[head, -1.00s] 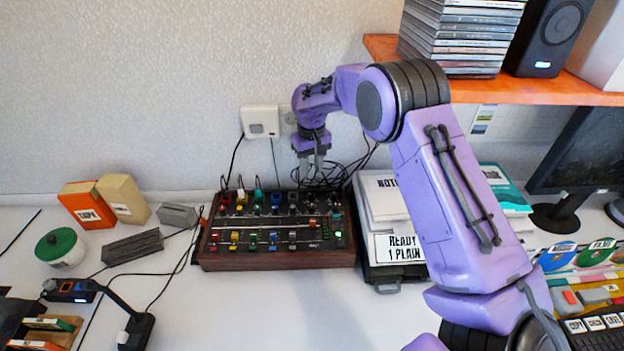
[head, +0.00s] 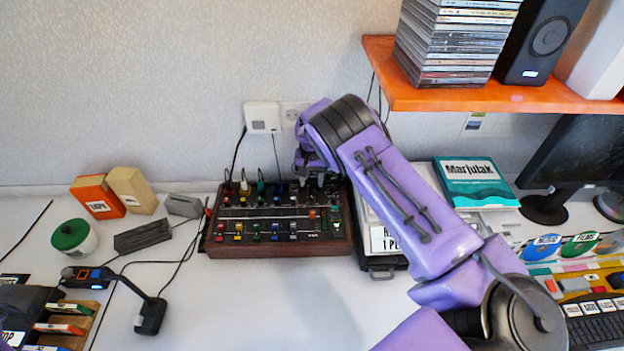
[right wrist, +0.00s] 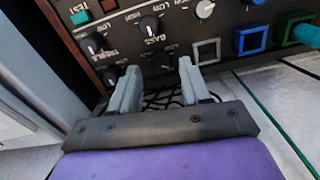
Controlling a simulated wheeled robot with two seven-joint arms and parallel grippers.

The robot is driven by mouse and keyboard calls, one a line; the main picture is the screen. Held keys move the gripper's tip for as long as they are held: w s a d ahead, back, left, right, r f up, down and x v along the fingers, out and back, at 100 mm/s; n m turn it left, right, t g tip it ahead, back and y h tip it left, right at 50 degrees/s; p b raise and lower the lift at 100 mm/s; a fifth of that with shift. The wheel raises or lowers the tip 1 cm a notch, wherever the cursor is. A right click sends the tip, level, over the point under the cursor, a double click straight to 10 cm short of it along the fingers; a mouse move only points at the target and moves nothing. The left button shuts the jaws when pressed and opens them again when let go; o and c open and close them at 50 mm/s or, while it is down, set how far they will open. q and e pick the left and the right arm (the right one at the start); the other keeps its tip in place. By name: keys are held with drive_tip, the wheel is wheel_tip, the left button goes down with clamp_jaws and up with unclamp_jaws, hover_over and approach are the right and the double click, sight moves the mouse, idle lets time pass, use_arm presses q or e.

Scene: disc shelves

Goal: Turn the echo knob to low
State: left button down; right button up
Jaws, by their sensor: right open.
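The sound mixer (head: 275,248), a dark panel in a wooden case, stands against the wall in the head view. Its right back corner is hidden by my right arm. In the right wrist view its panel shows a black knob (right wrist: 95,44), a second black knob (right wrist: 150,24) and a white knob (right wrist: 204,9), with LOW and HIGH lettering. I cannot read an echo label, so I cannot tell which knob is echo. My right gripper (right wrist: 159,84) is open, its fingertips near the panel with nothing between them. My left gripper is not in view.
Thin cables rise from the mixer's back and trail to its left. A black case with papers (head: 383,240) stands right of it, under my arm. An orange shelf (head: 430,98) with discs overhangs at upper right. The table in front of the mixer is clear.

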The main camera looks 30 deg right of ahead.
sight(311, 188)
drive_tip(key=shift+s+f, duration=0.1)
drive_tip(key=shift+f, duration=0.85)
drive_tip(key=shift+a+f, duration=0.1)
drive_tip(key=shift+f, duration=0.05)
clamp_jaws()
drive_tip(key=shift+d, duration=0.25)
drive_tip(key=shift+a, duration=0.2)
